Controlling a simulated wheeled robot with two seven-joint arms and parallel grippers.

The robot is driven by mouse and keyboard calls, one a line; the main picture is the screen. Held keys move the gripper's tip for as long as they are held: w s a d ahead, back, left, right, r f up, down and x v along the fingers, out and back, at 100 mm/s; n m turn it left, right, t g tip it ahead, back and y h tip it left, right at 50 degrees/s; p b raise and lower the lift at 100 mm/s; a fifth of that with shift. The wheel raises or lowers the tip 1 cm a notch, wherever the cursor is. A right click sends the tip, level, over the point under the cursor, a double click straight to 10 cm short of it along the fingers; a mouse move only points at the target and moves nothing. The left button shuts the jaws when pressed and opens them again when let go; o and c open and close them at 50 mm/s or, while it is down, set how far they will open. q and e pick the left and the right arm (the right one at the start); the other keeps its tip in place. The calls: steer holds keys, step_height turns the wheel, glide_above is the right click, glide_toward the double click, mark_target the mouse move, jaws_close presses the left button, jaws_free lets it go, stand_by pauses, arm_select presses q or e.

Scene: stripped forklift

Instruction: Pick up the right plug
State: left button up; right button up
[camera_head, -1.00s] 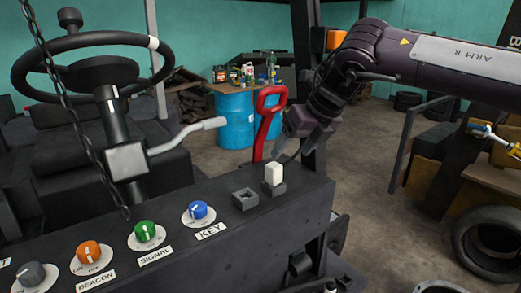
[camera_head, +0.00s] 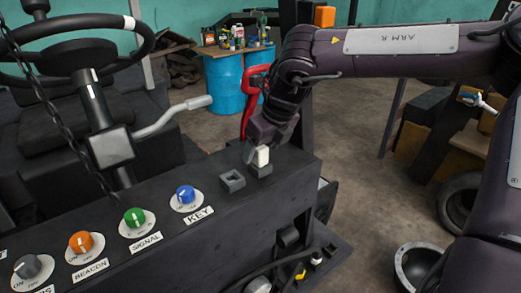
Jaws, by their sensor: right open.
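The right plug (camera_head: 263,156) is a small white block that stands upright in a dark square socket (camera_head: 261,170) at the right end of the black control panel. My right gripper (camera_head: 262,150) comes down from above. Its fingers are around or right beside the plug's upper part, and a finger shows at the plug's left side. The fingers are open; whether they touch the plug I cannot tell. Part of the plug is hidden by the gripper. My left gripper is out of view.
An empty square socket (camera_head: 232,181) sits just left of the plug. Blue (camera_head: 186,194), green (camera_head: 134,217) and orange (camera_head: 80,242) knobs line the panel (camera_head: 205,241). A red lever (camera_head: 248,100) rises behind the gripper. A steering wheel (camera_head: 70,30) and a hanging chain (camera_head: 55,110) are at the left.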

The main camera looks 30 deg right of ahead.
steer(key=shift+s+a, duration=0.1)
steer(key=shift+a, duration=0.1)
steer(key=shift+r, duration=0.1)
steer(key=shift+c, duration=1.2)
steer(key=shift+d, duration=0.1)
steer(key=c, duration=1)
steer(key=shift+c, duration=0.2)
